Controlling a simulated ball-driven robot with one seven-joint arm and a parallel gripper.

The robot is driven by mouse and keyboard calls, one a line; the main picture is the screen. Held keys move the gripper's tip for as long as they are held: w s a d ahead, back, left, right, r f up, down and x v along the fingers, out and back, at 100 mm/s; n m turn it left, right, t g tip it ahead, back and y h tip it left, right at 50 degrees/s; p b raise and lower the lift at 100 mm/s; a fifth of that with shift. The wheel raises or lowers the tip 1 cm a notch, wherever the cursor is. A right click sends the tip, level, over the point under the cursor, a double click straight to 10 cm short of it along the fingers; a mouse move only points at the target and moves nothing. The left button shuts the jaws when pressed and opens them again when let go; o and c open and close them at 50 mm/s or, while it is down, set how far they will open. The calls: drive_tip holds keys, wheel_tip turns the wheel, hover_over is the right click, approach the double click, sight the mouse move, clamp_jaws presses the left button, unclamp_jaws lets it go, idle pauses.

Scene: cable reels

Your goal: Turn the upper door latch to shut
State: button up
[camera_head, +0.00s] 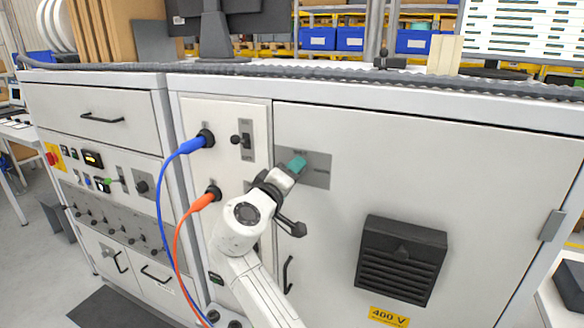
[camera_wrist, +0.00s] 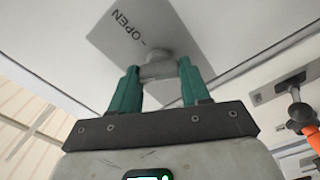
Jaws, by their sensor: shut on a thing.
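The upper door latch (camera_wrist: 157,70) is a small grey knob on a grey plate (camera_head: 318,172) near the upper left corner of the large white cabinet door (camera_head: 420,160). In the wrist view the plate (camera_wrist: 112,48) carries the word OPEN with a short mark beside it. My gripper (camera_head: 297,163) has teal fingers and reaches the plate from below. In the wrist view its fingers stand on both sides of the latch and are shut on it. In the head view the gripper hides the latch. The SHUT mark cannot be read.
Left of the door, a blue cable (camera_head: 160,205) and an orange cable (camera_head: 178,245) hang from plugs on a narrow panel, close to my arm. A black vent (camera_head: 402,262) stands out from the door at lower right. A dark handle (camera_head: 288,273) sits beside my arm.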

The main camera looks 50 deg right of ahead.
drive_tip(key=shift+w+n+p, duration=0.15)
drive_tip(key=shift+n+p, duration=1.6)
drive_tip(key=shift+n, duration=1.15)
drive_tip(key=o, duration=1.1)
drive_tip(key=shift+f, duration=0.1)
drive_tip(key=shift+c, duration=0.2)
drive_tip(key=b+v, duration=0.3)
drive_tip(key=v, duration=0.7)
drive_tip(key=shift+a, duration=0.35)
